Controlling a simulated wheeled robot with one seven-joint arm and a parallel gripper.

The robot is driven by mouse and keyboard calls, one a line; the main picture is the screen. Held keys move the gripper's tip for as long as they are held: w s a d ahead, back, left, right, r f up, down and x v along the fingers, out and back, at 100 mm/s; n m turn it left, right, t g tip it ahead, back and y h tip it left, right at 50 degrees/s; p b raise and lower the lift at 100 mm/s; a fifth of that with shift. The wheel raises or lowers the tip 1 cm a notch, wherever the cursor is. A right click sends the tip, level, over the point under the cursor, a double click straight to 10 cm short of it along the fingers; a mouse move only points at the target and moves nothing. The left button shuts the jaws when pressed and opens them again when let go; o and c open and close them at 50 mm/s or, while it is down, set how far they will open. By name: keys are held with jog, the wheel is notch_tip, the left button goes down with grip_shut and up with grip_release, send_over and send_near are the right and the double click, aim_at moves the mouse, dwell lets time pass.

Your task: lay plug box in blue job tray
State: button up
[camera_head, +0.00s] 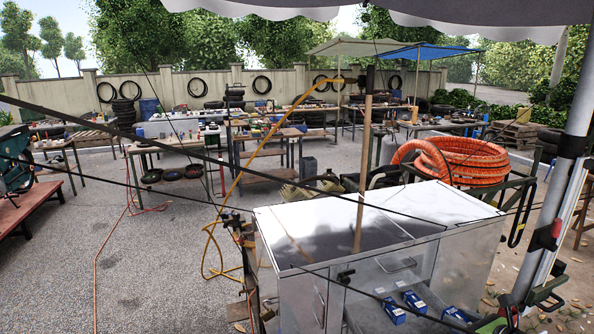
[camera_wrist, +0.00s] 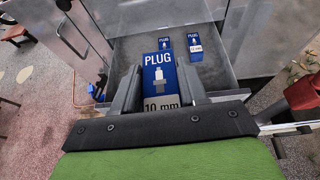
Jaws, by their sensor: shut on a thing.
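A blue and white plug box (camera_wrist: 160,76), marked "PLUG" and "10 mm", stands between the two fingers of my gripper (camera_wrist: 160,88) in the wrist view. The fingers are shut on its sides. In the head view a blue box (camera_head: 455,314) at the bottom, beside the green part of my gripper, appears to be this one. I cannot tell whether it touches the drawer floor. I cannot make out a blue job tray in either view.
Two more plug boxes lie in the open drawer (camera_wrist: 225,72); in the head view they are a left box (camera_head: 393,311) and a right box (camera_head: 415,300). The metal cart (camera_head: 345,225) has a bare top. An orange hose coil (camera_head: 462,160) sits behind it. Paving at left is open.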

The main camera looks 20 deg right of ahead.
jog(key=w+a+f+n+g+y+b, duration=0.1)
jog(key=w+a+f+n+y+b, duration=0.25)
jog(key=a, duration=0.65)
jog(key=w+a+f+n+g+y+b, duration=0.15)
jog(key=w+a+f, duration=0.35)
jog(key=a, duration=0.5)
jog(key=s+a+f+n+g+y+b, duration=0.1)
jog(key=s+a+f+n+y+b, duration=0.1)
jog(key=a, duration=0.8)
jog(key=s+a+f+n+g+y+b, duration=0.2)
jog(key=a+f+n+y, duration=0.1)
jog(key=a, duration=0.7)
jog(key=shift+s+a+f, duration=0.2)
jog(key=shift+s+f, duration=0.1)
jog(key=shift+f, duration=0.05)
jog(key=shift+d, duration=0.1)
